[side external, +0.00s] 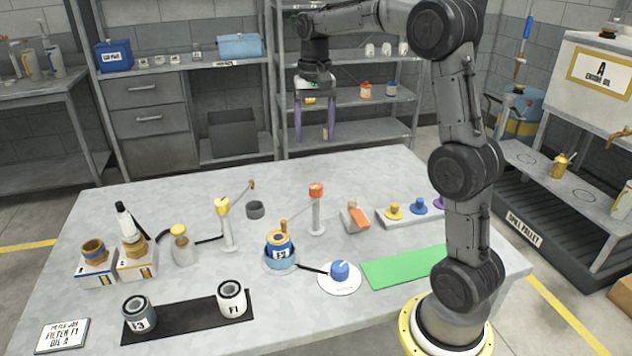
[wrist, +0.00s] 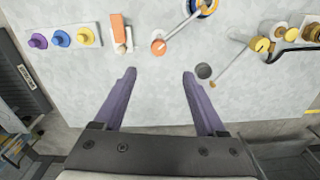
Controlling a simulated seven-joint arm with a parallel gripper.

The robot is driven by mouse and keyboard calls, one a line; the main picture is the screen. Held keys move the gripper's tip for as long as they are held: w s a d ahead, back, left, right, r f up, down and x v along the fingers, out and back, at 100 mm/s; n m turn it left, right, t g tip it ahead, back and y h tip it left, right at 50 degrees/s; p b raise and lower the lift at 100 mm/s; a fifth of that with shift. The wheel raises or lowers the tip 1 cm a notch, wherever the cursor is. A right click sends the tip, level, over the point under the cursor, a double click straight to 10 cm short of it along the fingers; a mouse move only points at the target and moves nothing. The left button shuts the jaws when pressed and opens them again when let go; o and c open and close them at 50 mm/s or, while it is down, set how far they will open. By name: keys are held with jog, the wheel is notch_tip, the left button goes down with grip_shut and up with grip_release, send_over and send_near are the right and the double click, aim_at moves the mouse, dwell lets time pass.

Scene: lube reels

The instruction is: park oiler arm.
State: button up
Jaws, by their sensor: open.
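Two posts with swing arms stand on the table; I cannot tell which one is the oiler arm. The orange-topped post (side external: 316,207) has a thin arm whose wooden-coloured end is over the blue and yellow can (side external: 279,248). The yellow-topped post (side external: 225,226) has a thin arm pointing back right, its end near a dark grey cup (side external: 255,209). In the wrist view, the orange top (wrist: 158,47) and yellow top (wrist: 262,45) lie beyond my fingers. My gripper (side external: 314,130) is open and empty, high above the table's back edge, apart from both posts.
An orange block on a grey stand (side external: 355,217) and a rack of coloured knobs (side external: 415,213) stand right of the posts. A blue knob on a white disc (side external: 340,272), a green mat (side external: 405,266) and a black mat with two rolls (side external: 188,315) lie nearer the front.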

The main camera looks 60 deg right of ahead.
aim_at(316, 185)
notch_tip(316, 185, down, 14)
jog(key=shift+s+d+r, duration=0.1)
dwell(0.5)
grip_shut()
dwell(0.3)
dwell(1.0)
